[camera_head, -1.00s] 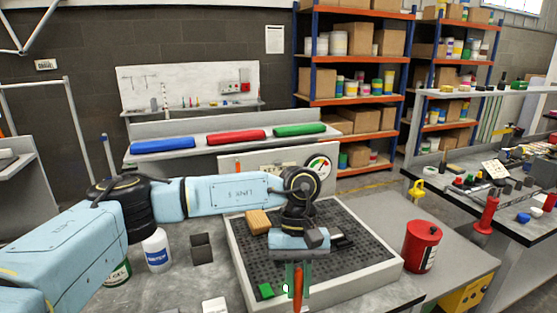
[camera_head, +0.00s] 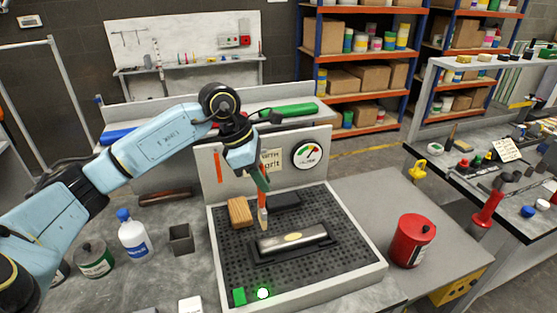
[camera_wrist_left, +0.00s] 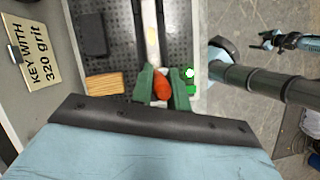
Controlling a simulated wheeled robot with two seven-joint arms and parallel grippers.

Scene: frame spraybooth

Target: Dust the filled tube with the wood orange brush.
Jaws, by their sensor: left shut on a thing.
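My left gripper (camera_head: 262,180) is shut on the wood orange brush (camera_head: 263,217), held upright, bristles down. The bristle end overlaps the tube's far left end; I cannot tell whether they touch. In the left wrist view the orange handle (camera_wrist_left: 162,84) is between the green fingers (camera_wrist_left: 163,90), with the tube (camera_wrist_left: 151,40) beyond. What looks like my right gripper (camera_wrist_left: 292,41) is at that view's right edge, its jaws unclear.
A wooden block (camera_head: 239,212) and a black block (camera_head: 285,200) lie behind the tube. A gauge (camera_head: 307,154) is on the back panel. A red can (camera_head: 412,241) stands to the right, a white bottle (camera_head: 133,236) to the left.

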